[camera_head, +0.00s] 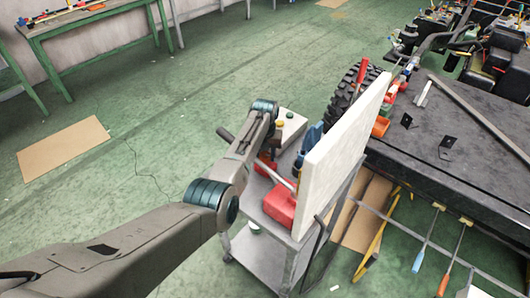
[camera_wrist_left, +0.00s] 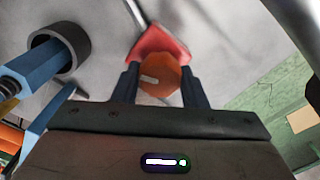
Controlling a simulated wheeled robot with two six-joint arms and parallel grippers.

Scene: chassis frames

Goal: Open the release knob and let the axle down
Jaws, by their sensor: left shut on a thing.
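In the left wrist view an orange round knob (camera_wrist_left: 160,76) with a pale mark sits between the two dark fingers of my left gripper (camera_wrist_left: 160,90), which is shut on it. A red part (camera_wrist_left: 157,43) is right behind the knob, with a thin metal rod rising from it. In the head view my left arm reaches from the lower left to the grey cart; its fingertips and the knob cannot be made out there. I cannot make out the axle in either view. My right gripper is not in view.
The cart (camera_head: 258,262) carries a red block-like thing (camera_head: 281,206) and an upright pale panel (camera_head: 345,130). A tyre (camera_head: 343,97) and dark chassis platform (camera_head: 450,140) stand on the right. A green table (camera_head: 90,22) is at the back left. Green floor is open on the left.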

